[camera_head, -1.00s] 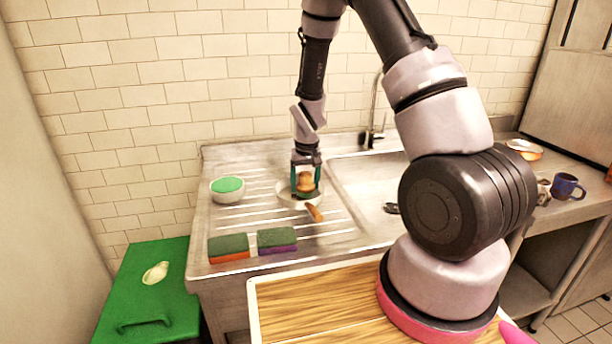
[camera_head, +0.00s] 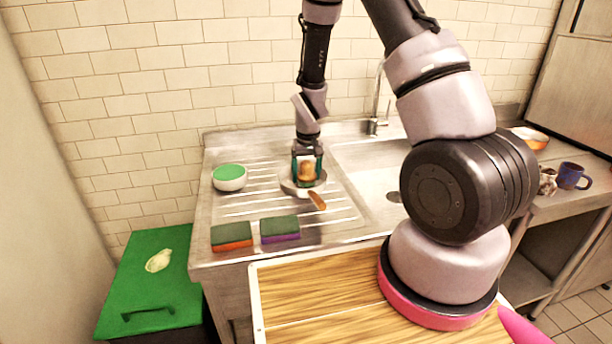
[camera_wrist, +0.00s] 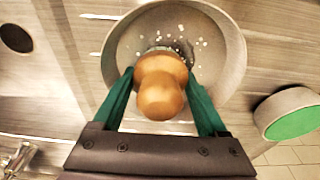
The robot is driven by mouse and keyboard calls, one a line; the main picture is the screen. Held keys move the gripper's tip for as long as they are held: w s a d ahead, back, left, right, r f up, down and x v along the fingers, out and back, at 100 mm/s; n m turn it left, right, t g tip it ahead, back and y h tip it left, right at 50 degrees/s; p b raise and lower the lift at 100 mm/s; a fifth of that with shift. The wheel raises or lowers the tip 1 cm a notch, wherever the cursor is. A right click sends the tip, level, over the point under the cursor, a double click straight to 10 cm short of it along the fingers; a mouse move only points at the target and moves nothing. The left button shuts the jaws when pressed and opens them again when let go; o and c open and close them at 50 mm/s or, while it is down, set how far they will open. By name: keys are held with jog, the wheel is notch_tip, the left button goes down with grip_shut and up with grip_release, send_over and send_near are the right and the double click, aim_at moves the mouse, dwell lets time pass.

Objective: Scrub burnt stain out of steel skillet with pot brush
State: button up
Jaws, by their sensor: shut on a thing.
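My gripper (camera_head: 306,172) is shut on the pot brush, whose rounded wooden knob (camera_head: 306,171) sits between the green fingers. In the wrist view the knob (camera_wrist: 161,88) points up at the camera, and its bristle end is down inside the steel skillet (camera_wrist: 228,50). White flecks lie around the brush on the pan floor, with a dark patch beside it. In the head view the skillet (camera_head: 289,188) sits on the ribbed drainboard, its wooden handle (camera_head: 317,200) pointing to the front right. The brush and fingers hide part of the pan floor.
A white bowl with green contents (camera_head: 229,178) stands left of the skillet. Two sponges (camera_head: 232,237) (camera_head: 280,229) lie at the drainboard's front. The sink basin (camera_head: 370,170) and tap (camera_head: 378,115) are to the right. A mug (camera_head: 572,176) stands far right.

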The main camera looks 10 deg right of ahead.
aim_at(308, 161)
jog(key=shift+d+r, duration=0.15)
jog(key=shift+d, duration=0.15)
notch_tip(308, 161, up, 3)
jog(key=shift+a+f, duration=0.15)
jog(key=shift+r, duration=2.6)
